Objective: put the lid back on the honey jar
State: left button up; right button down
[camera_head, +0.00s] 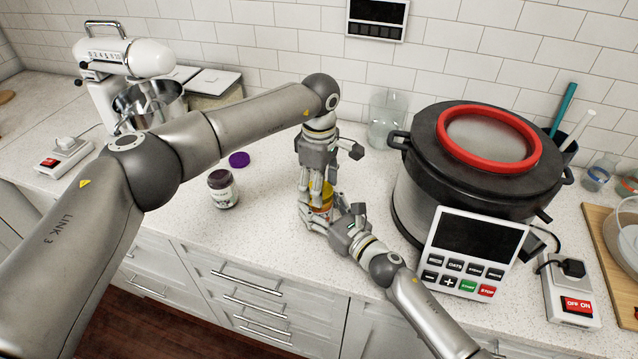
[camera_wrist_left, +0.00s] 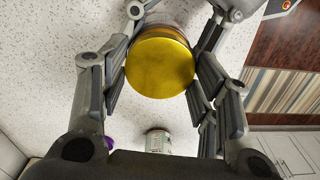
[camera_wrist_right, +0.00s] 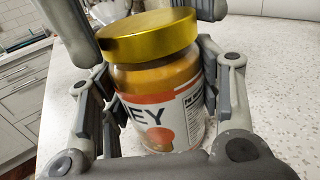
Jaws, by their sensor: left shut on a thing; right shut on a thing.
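The honey jar (camera_wrist_right: 165,105) has a white and orange label reading "EY" and amber contents. It appears upright on the counter, mostly hidden by my grippers in the head view (camera_head: 322,203). The gold lid (camera_wrist_right: 148,36) is over the jar's mouth; I cannot tell if it is fully seated. My left gripper (camera_wrist_left: 162,72) comes down from above and is shut on the lid (camera_wrist_left: 160,66), with a finger on each side. My right gripper (camera_head: 328,212) comes from the front right and is shut around the jar's body.
A dark jar (camera_head: 223,189) stands open to the left, with a purple lid (camera_head: 239,159) lying behind it. A large cooker (camera_head: 470,165) stands close on the right. A glass beaker (camera_head: 386,120) is behind. A stand mixer (camera_head: 125,75) is at the back left.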

pick_arm(q)
jog(key=m, duration=0.9)
jog(key=shift+m, duration=0.3)
jog(key=m, duration=0.4)
jog(key=shift+m, duration=0.3)
jog(key=m, duration=0.6)
jog(key=shift+w+a, duration=0.1)
jog(key=o, duration=0.7)
